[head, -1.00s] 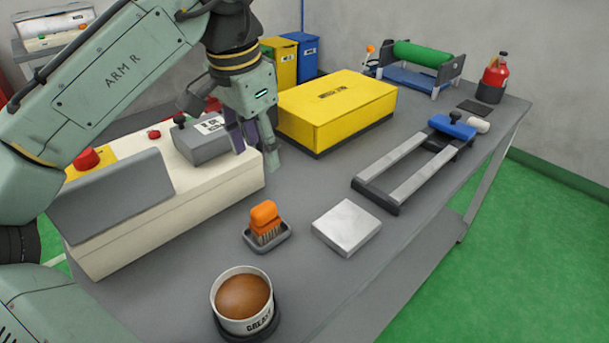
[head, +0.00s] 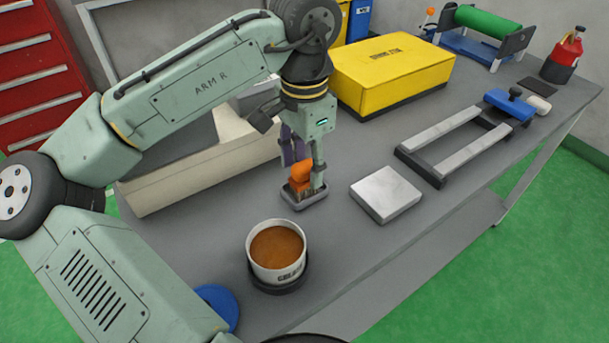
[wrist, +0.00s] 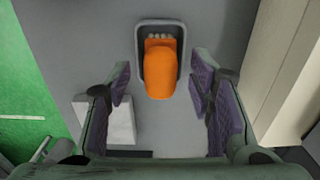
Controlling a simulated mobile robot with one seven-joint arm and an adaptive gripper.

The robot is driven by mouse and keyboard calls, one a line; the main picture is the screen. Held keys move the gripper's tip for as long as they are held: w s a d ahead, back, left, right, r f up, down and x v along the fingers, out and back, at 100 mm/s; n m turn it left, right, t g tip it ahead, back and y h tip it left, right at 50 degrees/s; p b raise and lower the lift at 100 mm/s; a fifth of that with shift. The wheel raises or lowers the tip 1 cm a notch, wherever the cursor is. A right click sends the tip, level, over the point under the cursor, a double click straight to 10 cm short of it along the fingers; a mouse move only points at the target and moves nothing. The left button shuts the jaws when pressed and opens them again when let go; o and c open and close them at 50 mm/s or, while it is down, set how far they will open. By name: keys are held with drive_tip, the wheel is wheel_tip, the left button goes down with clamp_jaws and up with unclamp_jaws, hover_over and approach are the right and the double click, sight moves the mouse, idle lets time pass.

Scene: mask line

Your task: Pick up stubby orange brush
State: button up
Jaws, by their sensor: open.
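The stubby orange brush (head: 301,173) stands in a small grey tray (head: 309,202) on the grey table. In the wrist view the brush (wrist: 159,72) shows its orange handle, with pale bristles at the tray's far end; the tray rim (wrist: 140,60) surrounds it. My gripper (head: 303,178) is low over the tray, with its fingers around the brush in the head view and partly hiding it. In the wrist view the purple-padded fingers of my gripper (wrist: 163,88) are spread apart, with the brush between and ahead of them. Visible gaps remain on both sides.
A grease tub (head: 277,252) stands in front of the tray. A pale square block (head: 386,193) lies to its right. A cream console (head: 200,165) is at left, behind my arm. A yellow box (head: 392,72) and a rail frame (head: 455,150) are farther back.

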drive_tip(key=shift+f, duration=0.2)
drive_tip(key=shift+c, duration=0.5)
clamp_jaws()
